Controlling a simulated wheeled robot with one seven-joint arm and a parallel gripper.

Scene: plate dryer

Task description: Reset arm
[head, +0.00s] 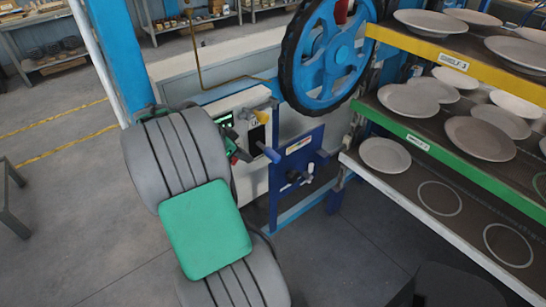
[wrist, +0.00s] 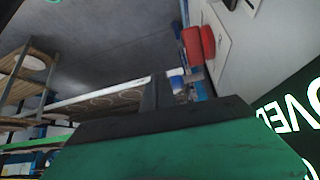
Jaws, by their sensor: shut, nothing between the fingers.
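My arm (head: 205,229), grey with a green cover, reaches up the left-middle of the head view. Its far end is beside the white control panel, and my gripper is mostly hidden there behind the arm. In the wrist view my gripper (wrist: 165,92) shows as dark fingers close together, shut and empty.
Shelves (head: 455,172) holding several plates stand at the right; the lowest has empty ringed spots. A large blue wheel (head: 330,55) and a blue panel with a handle (head: 297,170) stand between the shelves and my arm. The floor (head: 60,220) at left is mostly clear.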

